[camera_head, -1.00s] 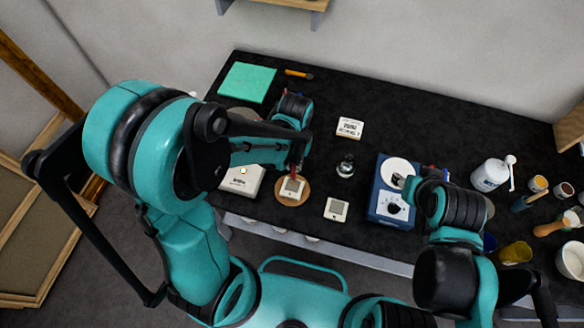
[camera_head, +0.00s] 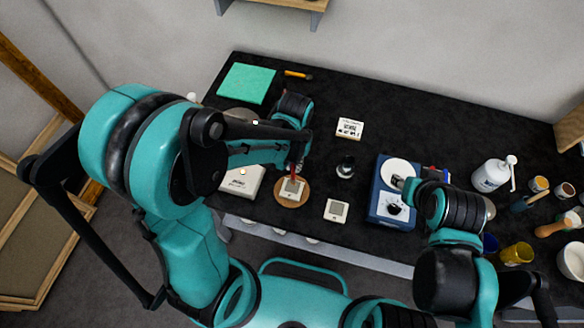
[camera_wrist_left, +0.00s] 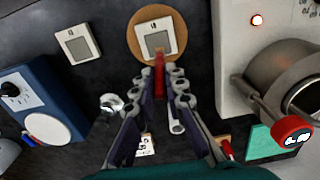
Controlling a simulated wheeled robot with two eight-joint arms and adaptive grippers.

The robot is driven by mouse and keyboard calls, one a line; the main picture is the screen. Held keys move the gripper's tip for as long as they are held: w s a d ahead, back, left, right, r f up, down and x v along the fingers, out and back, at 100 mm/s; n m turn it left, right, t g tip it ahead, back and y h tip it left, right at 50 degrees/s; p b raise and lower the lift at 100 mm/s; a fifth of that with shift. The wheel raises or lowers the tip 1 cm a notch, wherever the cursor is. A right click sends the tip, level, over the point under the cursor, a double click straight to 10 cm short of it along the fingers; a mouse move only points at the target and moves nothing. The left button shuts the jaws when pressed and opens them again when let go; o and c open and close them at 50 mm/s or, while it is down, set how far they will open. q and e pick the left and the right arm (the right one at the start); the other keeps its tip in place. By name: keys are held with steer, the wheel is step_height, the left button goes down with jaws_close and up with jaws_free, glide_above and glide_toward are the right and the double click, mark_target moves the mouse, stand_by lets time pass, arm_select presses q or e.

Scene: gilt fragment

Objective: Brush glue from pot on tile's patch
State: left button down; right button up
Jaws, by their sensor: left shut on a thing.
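My left gripper (camera_wrist_left: 160,88) is shut on a slim red brush (camera_wrist_left: 159,72), which points at a pale tile (camera_wrist_left: 140,27). The brush also shows in the head view (camera_head: 294,168). The tile (camera_head: 283,194) has a grey square patch (camera_wrist_left: 158,41) and lies on a round wooden disc (camera_head: 305,197). The brush tip is at the patch's near edge; I cannot tell whether it touches. A metal pot (camera_wrist_left: 268,68) stands in a white unit (camera_wrist_left: 228,82), right of my left gripper in the wrist view. The pot's contents are not clear. My right gripper's fingers are hidden near the blue device.
A second tile (camera_head: 336,210) and a small round glassy thing (camera_head: 345,166) lie right of the disc. Farther right stand a blue device (camera_head: 380,207), a white pump bottle (camera_head: 490,176) and several cups. A green mat (camera_head: 248,83) lies at the back left.

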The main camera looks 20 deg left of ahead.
arm_select(q)
steer(key=shift+w, duration=0.25)
steer(key=shift+f+b, duration=0.1)
steer(key=shift+b, duration=0.45)
steer(key=s, duration=0.3)
stand_by(1.6)
steer(key=shift+w, duration=0.1)
